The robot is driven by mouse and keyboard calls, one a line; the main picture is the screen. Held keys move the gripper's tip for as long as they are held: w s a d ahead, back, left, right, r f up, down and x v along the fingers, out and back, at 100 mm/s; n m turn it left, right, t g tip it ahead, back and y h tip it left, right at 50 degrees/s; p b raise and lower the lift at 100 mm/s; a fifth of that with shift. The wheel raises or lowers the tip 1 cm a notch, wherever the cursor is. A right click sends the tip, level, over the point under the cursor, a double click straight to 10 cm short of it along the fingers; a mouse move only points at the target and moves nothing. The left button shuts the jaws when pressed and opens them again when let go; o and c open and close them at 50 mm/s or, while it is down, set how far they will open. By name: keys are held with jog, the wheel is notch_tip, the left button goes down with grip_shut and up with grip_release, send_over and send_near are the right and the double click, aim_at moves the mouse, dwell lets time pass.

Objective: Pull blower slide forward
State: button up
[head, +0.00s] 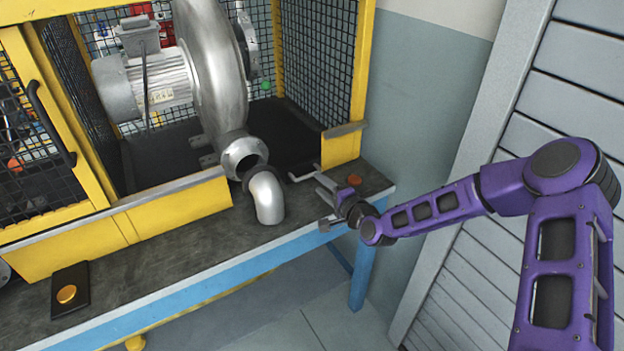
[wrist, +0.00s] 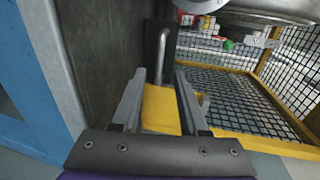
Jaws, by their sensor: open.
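The silver blower (head: 218,75) with its grey motor (head: 160,85) stands on a dark base plate (head: 290,130) inside a yellow frame. A bent metal handle (head: 305,174) sticks out at the plate's front right corner. It also shows as a grey bar (wrist: 162,55) in the wrist view. My gripper (head: 326,190) is open and empty beside the handle, at its right in the head view. In the wrist view my fingers (wrist: 160,80) point at the handle, which lies just beyond the tips and between them in line. Contact cannot be told.
A loose-looking metal elbow (head: 266,196) sits in front of the blower outlet. Another button box (head: 70,290) lies at the left.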

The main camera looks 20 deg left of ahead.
jog(key=shift+x, duration=2.75)
grip_shut()
